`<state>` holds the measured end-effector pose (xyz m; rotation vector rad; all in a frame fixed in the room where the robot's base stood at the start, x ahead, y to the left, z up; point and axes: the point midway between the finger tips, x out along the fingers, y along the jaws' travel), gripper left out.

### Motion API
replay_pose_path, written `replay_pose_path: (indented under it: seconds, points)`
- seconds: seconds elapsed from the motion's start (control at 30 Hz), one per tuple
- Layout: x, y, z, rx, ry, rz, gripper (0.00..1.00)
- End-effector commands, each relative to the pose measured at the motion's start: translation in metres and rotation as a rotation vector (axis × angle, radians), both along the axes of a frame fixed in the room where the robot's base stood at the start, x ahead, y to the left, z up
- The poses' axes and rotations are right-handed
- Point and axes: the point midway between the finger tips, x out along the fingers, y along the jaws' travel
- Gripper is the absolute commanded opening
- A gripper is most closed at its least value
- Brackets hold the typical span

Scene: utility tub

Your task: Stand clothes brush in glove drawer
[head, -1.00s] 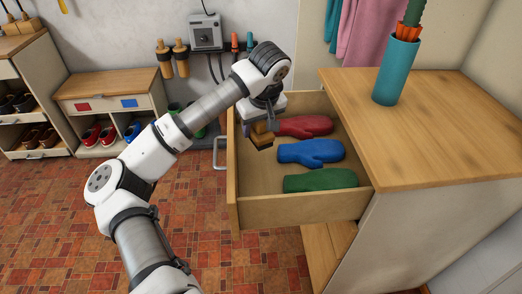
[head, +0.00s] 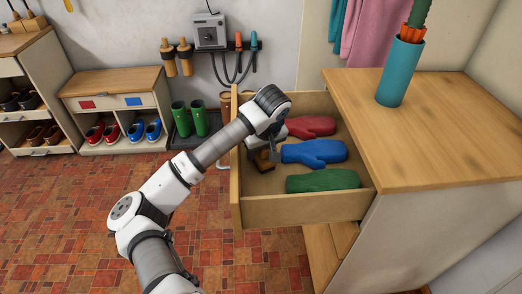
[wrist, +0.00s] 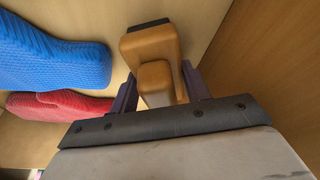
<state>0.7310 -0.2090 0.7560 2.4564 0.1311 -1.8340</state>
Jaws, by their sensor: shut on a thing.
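The clothes brush (head: 263,166) is a brown wooden block with a dark strip at its far end. It is inside the open glove drawer (head: 300,208), left of the mittens, near the drawer's front panel. My gripper (wrist: 160,88) is shut on the brush, its purple fingers on either side of the wooden body (wrist: 152,46) in the wrist view. I cannot tell whether the brush touches the drawer floor. Red (head: 311,126), blue (head: 314,151) and green (head: 323,180) mittens lie in a row to the right.
The cabinet top (head: 430,130) carries a teal vase (head: 400,72) at the right. The drawer floor around the brush is bare, with the blue mitten (wrist: 50,55) close by in the wrist view. A shoe shelf (head: 115,90) and green boots (head: 190,119) stand behind.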

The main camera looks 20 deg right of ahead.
Motion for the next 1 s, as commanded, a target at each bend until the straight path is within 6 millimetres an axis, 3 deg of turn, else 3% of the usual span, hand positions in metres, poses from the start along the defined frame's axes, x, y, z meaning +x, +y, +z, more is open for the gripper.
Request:
replay_pose_path:
  seconds: [0.03,0.2,0.57,1.0]
  points:
    - [0.0,0.0,-0.001,0.0,0.0,0.0,0.49]
    - [0.0,0.0,-0.001,0.0,0.0,0.0,0.69]
    - [0.0,0.0,0.004,0.0,-0.001,0.0,0.69]
    - [-0.025,-0.002,0.087,0.002,-0.005,-0.001,0.69]
